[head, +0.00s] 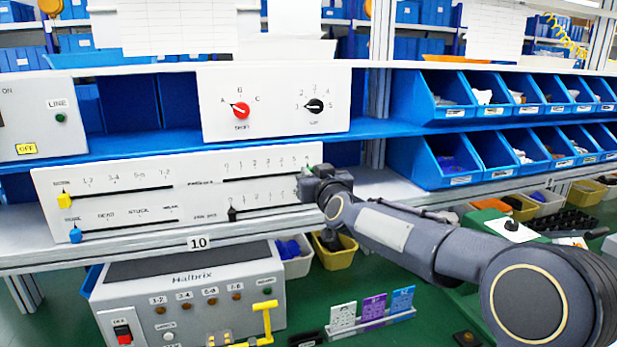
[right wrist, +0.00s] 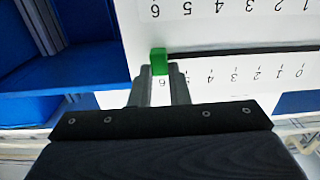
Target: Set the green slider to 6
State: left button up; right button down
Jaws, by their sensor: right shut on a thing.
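The green slider (right wrist: 159,60) sits at the 6 end of its numbered track in the right wrist view, which shows the panel upside down. Its knob is level with the printed 6. My right gripper (right wrist: 161,74) is shut on the green slider, one finger on each side. In the head view my right gripper (head: 312,182) is at the right end of the upper right track on the white slider panel (head: 200,186), largely hiding the green slider. My left gripper is not in view.
The panel also bears a black slider (head: 232,213), a yellow slider (head: 64,199) and a blue slider (head: 75,234). Above is a box with a red knob (head: 240,110) and a black knob (head: 315,106). Blue bins (head: 447,160) stand to the right.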

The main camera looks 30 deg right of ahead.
jog(key=c, duration=1.8)
grip_release()
jog(key=shift+d, duration=0.1)
jog(key=o, duration=0.4)
jog(key=shift+s+d, duration=0.1)
jog(key=shift+d, duration=0.15)
jog(key=shift+o, duration=0.2)
jog(key=shift+a, duration=0.15)
jog(key=v, duration=0.7)
jog(key=shift+s+a+p, duration=0.15)
jog(key=shift+s+p, duration=0.15)
jog(key=shift+s, duration=0.1)
